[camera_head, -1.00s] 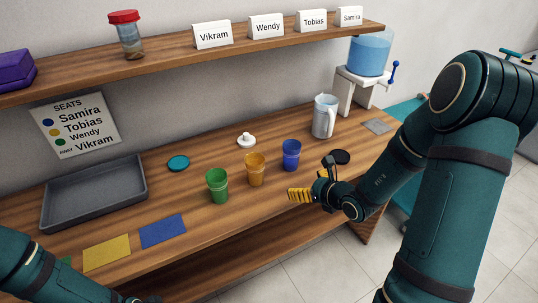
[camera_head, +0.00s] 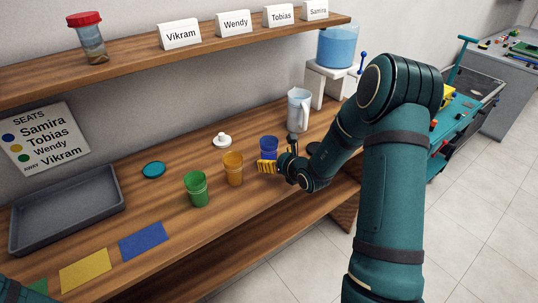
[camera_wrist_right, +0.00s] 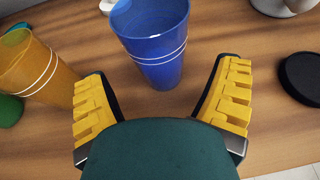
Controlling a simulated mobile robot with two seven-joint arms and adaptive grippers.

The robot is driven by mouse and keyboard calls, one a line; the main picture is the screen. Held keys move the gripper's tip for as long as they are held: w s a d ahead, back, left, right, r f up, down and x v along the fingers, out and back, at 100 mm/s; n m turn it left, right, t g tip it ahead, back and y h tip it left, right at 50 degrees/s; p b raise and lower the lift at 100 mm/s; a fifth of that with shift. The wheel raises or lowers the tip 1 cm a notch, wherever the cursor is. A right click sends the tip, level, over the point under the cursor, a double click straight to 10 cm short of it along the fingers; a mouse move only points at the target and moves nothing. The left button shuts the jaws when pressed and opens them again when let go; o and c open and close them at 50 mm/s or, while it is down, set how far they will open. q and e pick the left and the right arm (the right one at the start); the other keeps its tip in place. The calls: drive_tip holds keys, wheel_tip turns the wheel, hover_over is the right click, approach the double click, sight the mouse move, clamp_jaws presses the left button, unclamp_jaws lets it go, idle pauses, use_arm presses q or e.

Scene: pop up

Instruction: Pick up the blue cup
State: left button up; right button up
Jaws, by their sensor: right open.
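The blue cup (camera_head: 268,145) stands upright on the wooden counter, to the right of an orange cup (camera_head: 233,169) and a green cup (camera_head: 196,188). My right gripper (camera_head: 279,160) is at the blue cup's near side and hides its lower part in the head view. In the right wrist view, the blue cup (camera_wrist_right: 153,40) stands just ahead of and between the yellow-padded fingers (camera_wrist_right: 163,82). The fingers are spread, with visible room on both sides of the cup. The orange cup (camera_wrist_right: 38,65) is left of the left finger. My left gripper is out of view.
A clear pitcher (camera_head: 299,109) stands behind the blue cup, and a black disc (camera_wrist_right: 302,77) lies to the right. A white-knobbed lid (camera_head: 222,140), teal disc (camera_head: 154,170), grey tray (camera_head: 66,206) and coloured mats (camera_head: 143,241) lie leftward. A shelf (camera_head: 130,54) runs above.

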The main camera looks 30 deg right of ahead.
sight(269, 157)
drive_tip(key=x, duration=0.4)
drive_tip(key=shift+w+f+b, duration=0.15)
drive_tip(key=shift+f+b, duration=0.25)
drive_tip(key=shift+f, duration=0.15)
drive_tip(key=c, duration=1.3)
